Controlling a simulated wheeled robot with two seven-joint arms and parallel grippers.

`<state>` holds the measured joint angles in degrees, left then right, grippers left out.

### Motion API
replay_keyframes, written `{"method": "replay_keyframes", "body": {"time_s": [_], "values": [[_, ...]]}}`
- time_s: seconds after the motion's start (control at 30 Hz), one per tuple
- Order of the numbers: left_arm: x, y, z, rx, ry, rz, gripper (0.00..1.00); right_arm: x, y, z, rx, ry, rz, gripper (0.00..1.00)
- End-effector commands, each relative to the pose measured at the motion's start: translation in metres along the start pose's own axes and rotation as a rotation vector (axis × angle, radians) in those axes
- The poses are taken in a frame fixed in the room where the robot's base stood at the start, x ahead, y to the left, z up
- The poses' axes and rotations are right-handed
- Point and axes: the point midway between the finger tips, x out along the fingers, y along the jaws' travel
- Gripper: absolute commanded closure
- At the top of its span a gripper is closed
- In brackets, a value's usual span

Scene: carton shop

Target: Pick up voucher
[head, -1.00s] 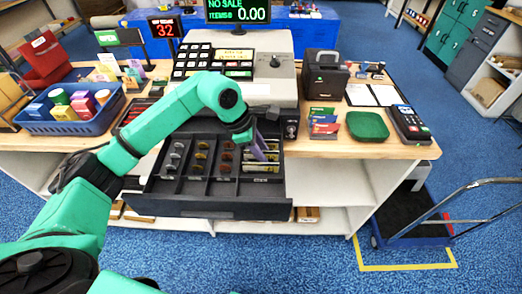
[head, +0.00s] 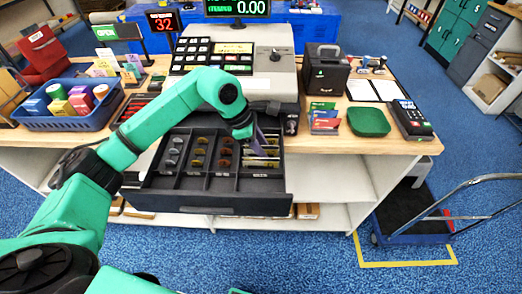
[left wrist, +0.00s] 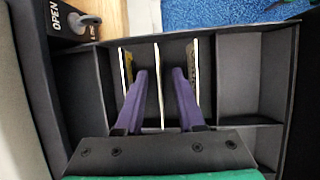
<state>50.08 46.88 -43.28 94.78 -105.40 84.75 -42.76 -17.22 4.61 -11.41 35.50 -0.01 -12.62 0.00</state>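The open cash drawer (head: 207,206) has coin compartments at left and a note compartment at right, where thin slips stand on edge. My left gripper (head: 263,150) reaches down into that right-hand part. In the left wrist view its two purple fingers (left wrist: 159,72) are apart, one on each side of a thin white upright slip (left wrist: 158,88), seen edge-on. No contact with it is visible. Similar slips stand outside the left finger (left wrist: 126,70) and the right finger (left wrist: 194,70). The faces are hidden, so I cannot tell for certain which slip is the voucher. My right gripper is out of view.
The register (head: 262,82) stands directly behind the drawer. A blue basket (head: 68,122) is at left on the counter. Cards (head: 323,118), a green tray (head: 368,122) and a card terminal (head: 411,120) are at right. A hand cart (head: 415,232) stands on the floor at right.

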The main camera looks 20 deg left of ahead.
Motion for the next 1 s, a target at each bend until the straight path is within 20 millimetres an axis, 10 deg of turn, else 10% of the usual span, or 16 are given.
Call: {"method": "replay_keyframes", "body": {"time_s": [0.07,0.17,0.73,1.0], "values": [[0.0,0.0,0.0,0.0,0.0,0.0,0.66,0.0,0.0,0.0,0.0,0.0,0.0,0.5],[0.0,0.0,0.0,0.0,0.0,0.0,1.0,0.0,0.0,0.0,-0.001,0.0,0.0,0.5],[-0.012,0.002,0.005,0.002,-0.001,0.003,1.0,-0.005,0.0,-0.001,-0.002,0.001,-0.001,0.5],[-0.091,0.013,0.039,0.005,-0.005,0.009,1.0,0.015,-0.001,0.001,-0.001,0.001,-0.001,0.5]]}}
